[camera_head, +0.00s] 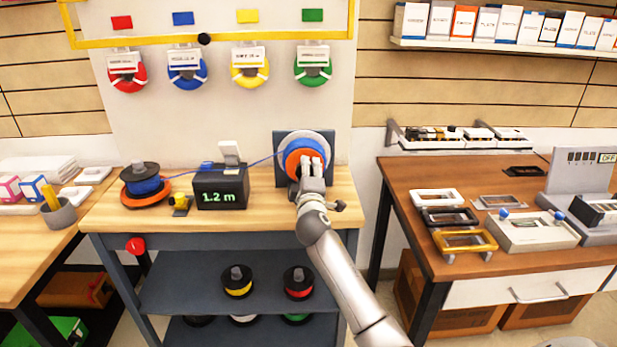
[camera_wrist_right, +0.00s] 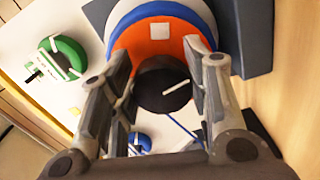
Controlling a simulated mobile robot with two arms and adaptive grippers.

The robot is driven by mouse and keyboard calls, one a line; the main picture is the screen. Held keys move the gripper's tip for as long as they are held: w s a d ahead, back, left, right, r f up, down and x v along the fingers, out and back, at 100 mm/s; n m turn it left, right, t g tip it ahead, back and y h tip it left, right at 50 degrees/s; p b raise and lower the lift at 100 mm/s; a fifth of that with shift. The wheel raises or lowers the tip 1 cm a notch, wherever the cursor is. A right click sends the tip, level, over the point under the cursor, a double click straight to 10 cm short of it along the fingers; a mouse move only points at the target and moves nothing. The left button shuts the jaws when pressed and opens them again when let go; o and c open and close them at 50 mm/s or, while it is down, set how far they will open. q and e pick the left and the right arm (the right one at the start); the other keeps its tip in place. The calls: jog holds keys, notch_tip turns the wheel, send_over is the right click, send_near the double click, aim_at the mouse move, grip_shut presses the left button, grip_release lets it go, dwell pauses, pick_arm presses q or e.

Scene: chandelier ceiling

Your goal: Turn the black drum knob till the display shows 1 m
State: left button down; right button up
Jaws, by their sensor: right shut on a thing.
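The drum (camera_head: 290,160), with an orange face, blue wire and a pale rim, is mounted on a dark upright plate at the back of the bench. Its black knob (camera_wrist_right: 160,98), with a white line mark, sits between the fingers of my right gripper (camera_wrist_right: 157,60) in the right wrist view. My right gripper (camera_head: 312,168) covers the knob in the head view and is shut on it. The display (camera_head: 217,197) on the dark box left of the drum reads 1.2 m in green. My left gripper is not in view.
A blue wire spool (camera_head: 142,182) stands on an orange base at the bench's left. A small yellow-and-black item (camera_head: 181,205) lies beside the display box. Colored reels hang on the wall panel above. A brown table (camera_head: 400,178) with frames stands at right.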

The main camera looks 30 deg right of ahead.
jog(key=shift+f+m+b, duration=0.2)
jog(key=shift+m+b, duration=0.15)
jog(key=shift+m, duration=0.75)
jog(key=o, duration=1)
jog(key=shift+o, duration=0.2)
jog(key=shift+r, duration=0.1)
jog(key=shift+s+a, duration=0.1)
jog(key=v, duration=1.2)
